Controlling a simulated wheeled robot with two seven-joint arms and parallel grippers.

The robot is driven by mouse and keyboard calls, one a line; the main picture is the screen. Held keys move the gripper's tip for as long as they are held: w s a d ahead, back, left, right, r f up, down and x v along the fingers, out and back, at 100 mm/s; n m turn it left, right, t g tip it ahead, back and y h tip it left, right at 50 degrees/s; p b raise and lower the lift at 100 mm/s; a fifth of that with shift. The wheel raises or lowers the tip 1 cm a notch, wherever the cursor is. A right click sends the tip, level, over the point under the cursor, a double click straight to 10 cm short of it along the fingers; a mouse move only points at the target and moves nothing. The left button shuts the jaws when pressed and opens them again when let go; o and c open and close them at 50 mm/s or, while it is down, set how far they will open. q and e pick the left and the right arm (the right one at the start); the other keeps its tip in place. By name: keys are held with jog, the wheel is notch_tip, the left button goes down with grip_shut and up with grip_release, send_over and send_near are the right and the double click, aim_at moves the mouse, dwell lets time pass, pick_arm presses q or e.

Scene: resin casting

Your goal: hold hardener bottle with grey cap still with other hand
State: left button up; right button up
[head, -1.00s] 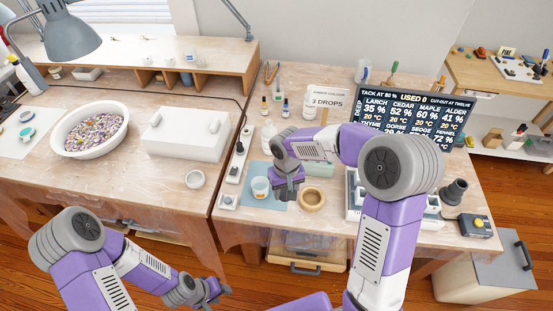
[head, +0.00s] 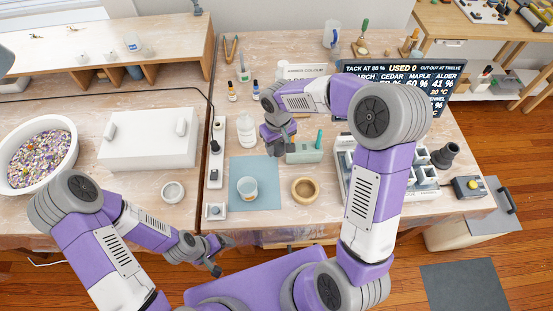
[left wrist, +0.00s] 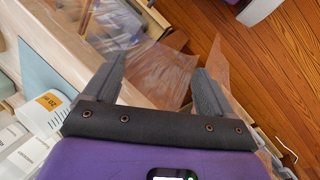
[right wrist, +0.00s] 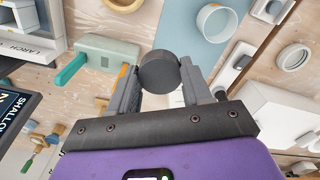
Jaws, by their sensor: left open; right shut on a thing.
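My right gripper (right wrist: 158,85) is shut on a round dark grey cap (right wrist: 160,72), seen end-on between its fingers in the right wrist view. The bottle body below that cap is mostly hidden. In the head view my right gripper (head: 279,143) is behind the blue mat, just left of the green block. A white bottle (head: 246,130) stands upright to its left; I cannot tell whether they touch. My left gripper (head: 222,255) is open and empty, in front of the table's front edge. It also shows open in the left wrist view (left wrist: 160,70).
A cup (head: 247,188) stands on the blue mat (head: 265,168). A power strip (head: 216,165) is at the left. The white mould tray (head: 350,175) and screen (head: 400,80) are at the right.

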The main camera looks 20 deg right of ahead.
pick_arm(q)
jog(key=shift+o, duration=1)
notch_tip(320, 180, down, 4)
jog(key=b, duration=0.3)
jog(key=shift+a, duration=0.15)
pick_arm(e)
jog(key=w+f+n, duration=0.5)
jog(key=n, duration=0.4)
jog(key=n+b, duration=0.5)
jog(key=n, duration=0.7)
send_over(267, 159)
notch_tip(267, 159, down, 5)
pick_arm(q)
notch_tip(267, 159, down, 7)
jog(key=b, duration=0.2)
pick_arm(e)
jog(key=shift+n, duration=0.3)
notch_tip(267, 159, down, 10)
jog(key=shift+d+r, duration=0.1)
pick_arm(q)
jog(key=shift+w+f+b, duration=0.1)
jog(key=shift+b, duration=0.2)
pick_arm(e)
jog(key=o, duration=1.2)
jog(key=shift+f, duration=0.2)
